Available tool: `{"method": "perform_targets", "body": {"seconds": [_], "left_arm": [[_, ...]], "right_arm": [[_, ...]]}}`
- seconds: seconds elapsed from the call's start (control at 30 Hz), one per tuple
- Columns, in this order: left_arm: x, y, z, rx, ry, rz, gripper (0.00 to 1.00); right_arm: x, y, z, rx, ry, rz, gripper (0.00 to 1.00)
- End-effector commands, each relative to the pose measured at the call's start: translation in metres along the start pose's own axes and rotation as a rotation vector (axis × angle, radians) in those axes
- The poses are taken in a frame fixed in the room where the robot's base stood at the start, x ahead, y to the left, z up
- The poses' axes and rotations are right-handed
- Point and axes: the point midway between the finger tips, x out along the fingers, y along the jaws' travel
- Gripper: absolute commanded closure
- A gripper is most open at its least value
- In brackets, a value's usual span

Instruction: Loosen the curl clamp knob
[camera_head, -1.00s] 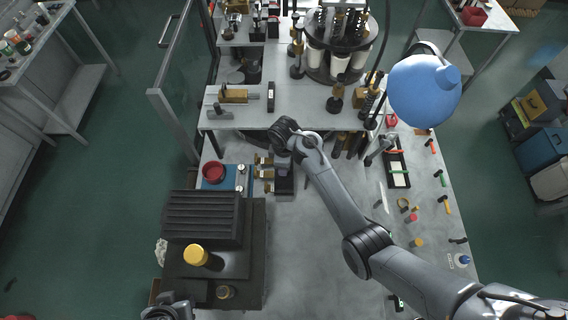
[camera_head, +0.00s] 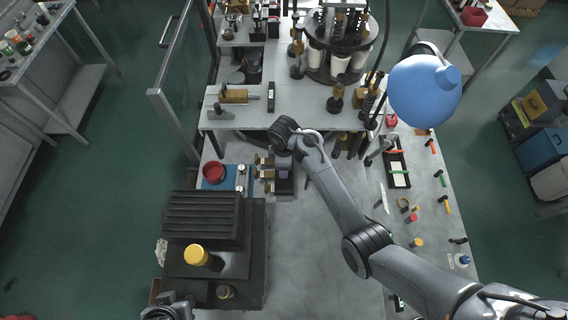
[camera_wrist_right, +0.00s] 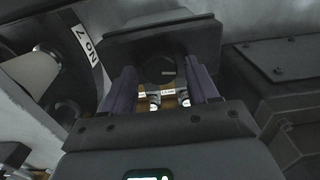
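In the right wrist view, a dark round knob (camera_wrist_right: 158,70) with a short pale mark lies between the fingers of my right gripper (camera_wrist_right: 163,76). The fingers stand apart, one on each side of it; I cannot tell whether they touch it. Brass parts with small white labels (camera_wrist_right: 168,93) show below the knob. In the head view my right wrist is over the far side of the bench and hides the fingertips. Brass clamp parts (camera_head: 264,172) show just left of it. My left gripper (camera_head: 170,311) is cut off at the bottom edge; its finger state is unclear.
A blue plate with a red round dish (camera_head: 213,172) lies left of the clamp parts. A dark ribbed block (camera_head: 202,217) and a yellow-topped piece (camera_head: 196,255) stand in front. A raised shelf (camera_head: 295,115) is behind. The bench middle (camera_head: 310,240) is clear.

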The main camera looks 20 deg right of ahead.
Motion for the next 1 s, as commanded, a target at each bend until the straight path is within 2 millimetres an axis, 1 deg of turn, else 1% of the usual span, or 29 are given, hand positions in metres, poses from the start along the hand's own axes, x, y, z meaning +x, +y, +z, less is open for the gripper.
{"method": "perform_targets", "body": {"seconds": [0.3,0.47,0.57,0.8,1.0], "left_arm": [[0.000,0.001,0.000,-0.003,0.000,0.002,0.57],[0.002,0.002,0.000,-0.009,0.001,0.007,0.57],[0.004,0.003,0.001,-0.012,0.002,0.010,0.57],[0.010,0.004,0.003,-0.012,0.002,0.010,0.57],[0.012,0.003,0.003,-0.009,0.001,0.007,0.57]], "right_arm": [[0.001,0.000,0.001,0.001,-0.001,-0.002,0.35],[-0.007,0.000,0.000,0.001,0.000,-0.001,0.35],[-0.019,0.000,-0.001,0.001,0.002,0.000,0.35],[-0.061,0.000,-0.001,0.002,0.003,0.002,0.35],[-0.091,0.000,0.000,0.001,0.001,0.001,0.35]]}}
